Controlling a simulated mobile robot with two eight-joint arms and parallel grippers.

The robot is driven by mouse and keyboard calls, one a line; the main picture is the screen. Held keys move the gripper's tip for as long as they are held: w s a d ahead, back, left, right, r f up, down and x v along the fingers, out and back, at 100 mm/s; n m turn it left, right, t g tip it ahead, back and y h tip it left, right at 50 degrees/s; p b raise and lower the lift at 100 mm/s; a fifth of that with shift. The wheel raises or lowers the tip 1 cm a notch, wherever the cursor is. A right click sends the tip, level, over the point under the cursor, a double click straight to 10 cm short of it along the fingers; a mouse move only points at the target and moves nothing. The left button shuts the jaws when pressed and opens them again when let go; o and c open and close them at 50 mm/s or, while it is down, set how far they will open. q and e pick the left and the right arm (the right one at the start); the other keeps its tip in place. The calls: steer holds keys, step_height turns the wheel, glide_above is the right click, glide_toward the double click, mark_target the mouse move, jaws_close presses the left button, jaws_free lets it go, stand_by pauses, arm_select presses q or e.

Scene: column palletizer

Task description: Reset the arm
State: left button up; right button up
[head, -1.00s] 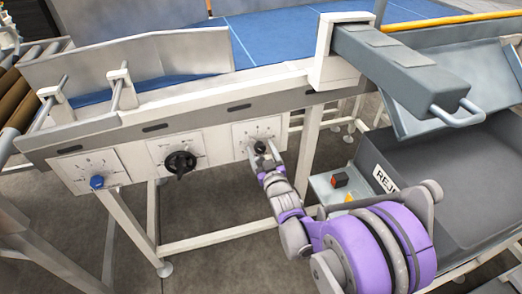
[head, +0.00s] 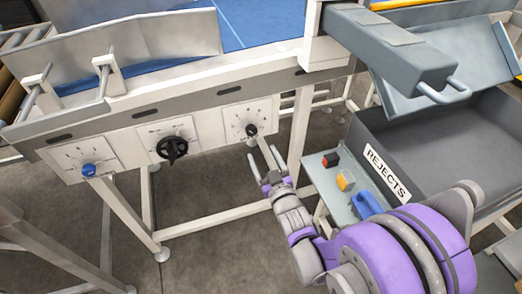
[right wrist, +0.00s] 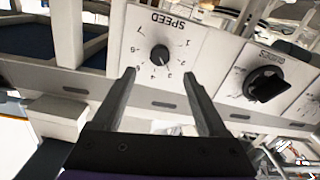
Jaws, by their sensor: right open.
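My right gripper (head: 269,160) is open and empty, just below and in front of the small black knob (head: 251,130) on the right-hand dial panel. In the right wrist view my two fingers (right wrist: 158,85) stand apart, and the black knob (right wrist: 160,54) on the panel marked SPEED (right wrist: 184,40) shows beyond and between them, not held. The purple and grey right arm (head: 395,255) comes in from the lower right. My left gripper is not in view.
A large black knob (head: 172,147) and a blue knob (head: 88,170) sit on panels further left. Floor shows below the conveyor.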

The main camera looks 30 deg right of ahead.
stand_by(0.5)
steer(key=s+a+f+g+y, duration=0.1)
steer(key=s+a+f+g, duration=0.25)
steer(key=s, duration=0.35)
steer(key=s+a+f+g+y, duration=0.2)
steer(key=s+a+g, duration=0.3)
steer(key=s, duration=0.1)
steer(key=s+a+f+g+y, duration=0.1)
steer(key=s+a+f+g, duration=0.1)
steer(key=s+a+g, duration=0.35)
arm_select(q)
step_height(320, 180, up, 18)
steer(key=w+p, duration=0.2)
steer(key=p, duration=1.3)
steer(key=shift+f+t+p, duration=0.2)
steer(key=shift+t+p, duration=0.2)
arm_select(e)
step_height(320, 180, up, 17)
steer(key=d+t, duration=0.1)
steer(key=shift+d+n+t, duration=0.25)
steer(key=shift+n+t, duration=0.05)
steer(key=shift+t, duration=0.1)
steer(key=shift+s, duration=0.1)
